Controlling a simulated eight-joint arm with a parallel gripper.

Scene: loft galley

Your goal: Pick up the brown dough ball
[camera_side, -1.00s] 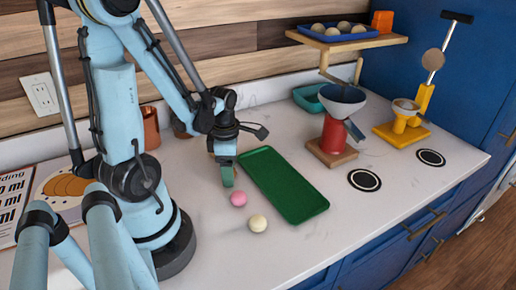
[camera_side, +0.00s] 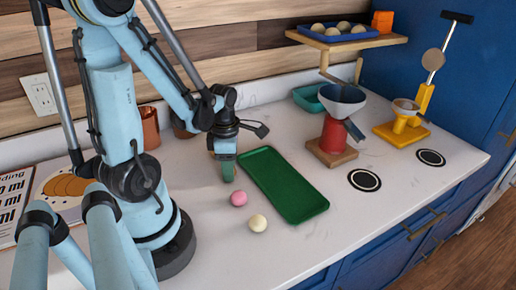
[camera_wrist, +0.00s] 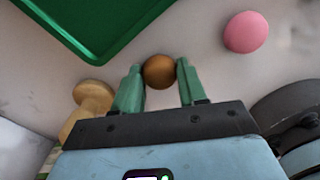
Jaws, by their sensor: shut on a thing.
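The brown dough ball (camera_wrist: 159,72) shows in the wrist view between the tips of my two green fingers. My gripper (camera_wrist: 160,80) is shut on it, with a finger against each side. In the side view my gripper (camera_side: 228,172) points down just left of the green tray (camera_side: 289,192), slightly above the counter. The brown ball is hidden there behind the fingers. The tray also shows at the top left of the wrist view (camera_wrist: 96,52).
A pink ball (camera_side: 238,199) and a cream ball (camera_side: 257,223) lie on the counter in front of my gripper. A red stand with a grey bowl (camera_side: 341,100) and a yellow stand (camera_side: 402,132) are to the right. A copper cup (camera_side: 150,127) stands behind my arm.

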